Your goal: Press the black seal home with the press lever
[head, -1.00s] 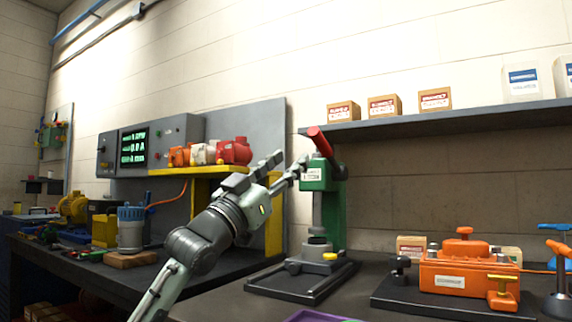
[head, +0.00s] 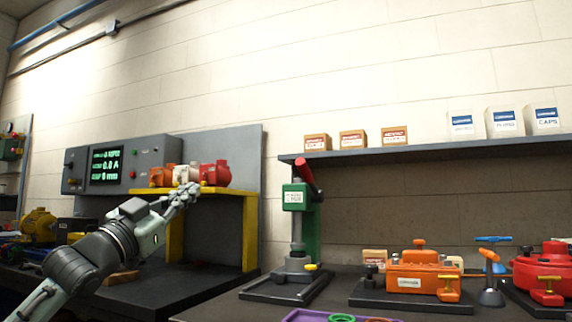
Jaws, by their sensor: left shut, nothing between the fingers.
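The press (head: 308,232) stands on the bench at centre, with a green head and a dark base frame. Its red lever (head: 305,173) tilts up and to the left above the head. A grey motor part (head: 298,264) sits under the ram, on the press base. I cannot make out the black seal. My left gripper (head: 190,191) is shut and empty, left of the press and apart from it, in front of the yellow shelf. My right gripper is not in view.
Red, white and orange motors (head: 215,174) stand on the yellow shelf (head: 225,191). Right of the press are an orange fixture (head: 412,272), a blue-handled tool (head: 492,240) and a red fixture (head: 545,273). A purple tray (head: 300,315) lies at the front edge.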

